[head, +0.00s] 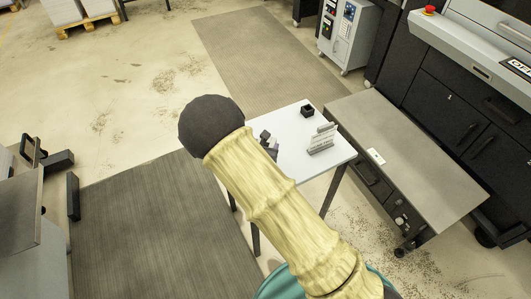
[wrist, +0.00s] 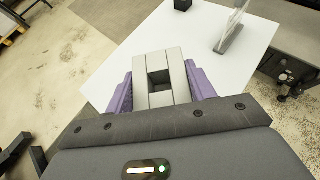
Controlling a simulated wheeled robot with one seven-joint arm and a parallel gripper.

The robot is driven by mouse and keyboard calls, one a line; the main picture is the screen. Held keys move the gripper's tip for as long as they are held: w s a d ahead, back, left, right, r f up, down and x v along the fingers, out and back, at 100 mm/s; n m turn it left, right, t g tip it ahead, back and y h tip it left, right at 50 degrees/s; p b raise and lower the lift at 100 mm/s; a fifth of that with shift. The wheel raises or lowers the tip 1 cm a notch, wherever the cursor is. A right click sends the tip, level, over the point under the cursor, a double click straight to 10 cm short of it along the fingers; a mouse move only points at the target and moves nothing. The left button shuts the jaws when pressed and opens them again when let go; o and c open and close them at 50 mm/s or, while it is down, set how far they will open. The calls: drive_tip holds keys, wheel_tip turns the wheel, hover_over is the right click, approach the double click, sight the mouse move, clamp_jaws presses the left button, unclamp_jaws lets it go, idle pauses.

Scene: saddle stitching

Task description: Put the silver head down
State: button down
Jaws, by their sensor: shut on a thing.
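My gripper (wrist: 160,88) is shut on the silver head (wrist: 157,56), a light grey block with a square dark opening, held between two purple fingers in the wrist view. The white table (wrist: 112,78) lies behind and below it; I cannot tell the gap between the head and the tabletop. In the head view my gripper (head: 269,143) shows only partly beyond my arm, over the left part of the white table (head: 289,118). The head itself is not clear there.
A small black open box (head: 307,111) stands at the table's far side. A silver-grey upright piece (head: 321,140) stands near its right edge. A grey-topped low bench (head: 405,150) adjoins on the right. The tabletop between my gripper and these pieces is clear.

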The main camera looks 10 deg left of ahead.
idle(0.3)
drive_tip(key=shift+f, duration=2.05)
drive_tip(key=shift+f, duration=0.15)
drive_tip(key=c, duration=0.5)
unclamp_jaws()
drive_tip(key=v, duration=1.2)
drive_tip(key=shift+s+b, duration=0.1)
drive_tip(key=shift+b, duration=0.3)
